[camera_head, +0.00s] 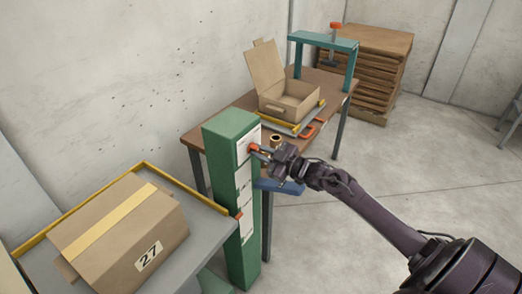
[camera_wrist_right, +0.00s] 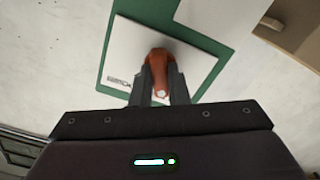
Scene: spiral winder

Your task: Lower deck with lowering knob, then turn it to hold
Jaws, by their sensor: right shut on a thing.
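An orange knob (camera_wrist_right: 160,62) sits on a white label plate (camera_wrist_right: 125,50) on the green column (camera_head: 230,135). My right gripper (camera_head: 262,150) is shut on this orange knob, with one dark finger on each side of it in the right wrist view (camera_wrist_right: 160,85). A second orange part (camera_head: 239,215) shows lower on the column's face. The grey deck (camera_head: 205,235) with yellow edge rails stands left of the column. My left gripper is not in view.
A closed carton marked 27 (camera_head: 125,235) lies on the deck. Behind the column, a wooden table (camera_head: 215,140) holds an open carton (camera_head: 290,95), a tape roll and a teal frame (camera_head: 325,42). Stacked wooden boards (camera_head: 375,65) stand behind.

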